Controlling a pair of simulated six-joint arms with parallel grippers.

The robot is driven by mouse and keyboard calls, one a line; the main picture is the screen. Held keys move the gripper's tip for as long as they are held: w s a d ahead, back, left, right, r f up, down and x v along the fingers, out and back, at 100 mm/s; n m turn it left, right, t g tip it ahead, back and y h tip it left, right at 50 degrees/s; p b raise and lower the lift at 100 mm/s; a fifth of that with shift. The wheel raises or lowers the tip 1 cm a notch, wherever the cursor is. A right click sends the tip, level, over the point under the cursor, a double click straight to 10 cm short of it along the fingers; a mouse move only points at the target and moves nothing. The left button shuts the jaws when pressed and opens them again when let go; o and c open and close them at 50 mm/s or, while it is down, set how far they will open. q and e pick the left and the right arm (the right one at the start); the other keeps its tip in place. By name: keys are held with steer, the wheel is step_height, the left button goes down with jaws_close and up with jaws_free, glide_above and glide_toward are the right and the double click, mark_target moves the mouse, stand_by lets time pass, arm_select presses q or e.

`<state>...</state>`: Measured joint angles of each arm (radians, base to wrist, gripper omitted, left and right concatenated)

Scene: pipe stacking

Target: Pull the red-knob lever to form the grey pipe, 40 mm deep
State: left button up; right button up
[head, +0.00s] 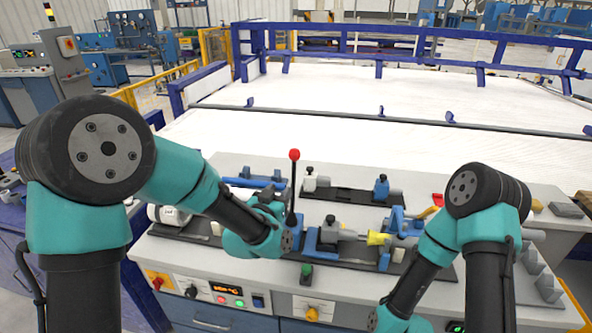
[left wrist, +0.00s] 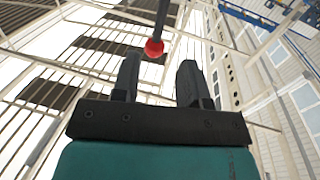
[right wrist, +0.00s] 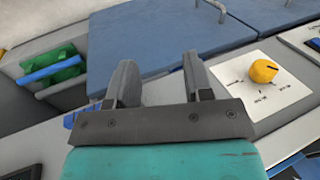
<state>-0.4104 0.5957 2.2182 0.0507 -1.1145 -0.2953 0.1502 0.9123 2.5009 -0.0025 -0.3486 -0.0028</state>
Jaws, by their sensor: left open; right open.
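The lever (head: 291,195) stands upright on the bench machine with its red knob (head: 294,154) on top. In the left wrist view the red knob (left wrist: 154,48) hangs from the top, between the fingertips in the picture; no contact can be made out. My left gripper (left wrist: 159,64) is open and empty; in the head view its arm reaches in low beside the lever. A short grey pipe (head: 348,234) seems to lie in the machine, next to a yellow cone-shaped part (head: 378,238). My right gripper (right wrist: 158,62) is open and empty, over the bench front.
The bench top (head: 225,167) carries blue clamps and grey fittings. A front panel has an orange-yellow knob (head: 312,314), also seen large in the right wrist view (right wrist: 263,71). A green-handled knob (head: 307,270) stands near the front edge. A blue railing (head: 380,64) lies behind.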

mark_target(293, 174)
arm_select(q)
steer(key=x, duration=1.3)
jaws_close()
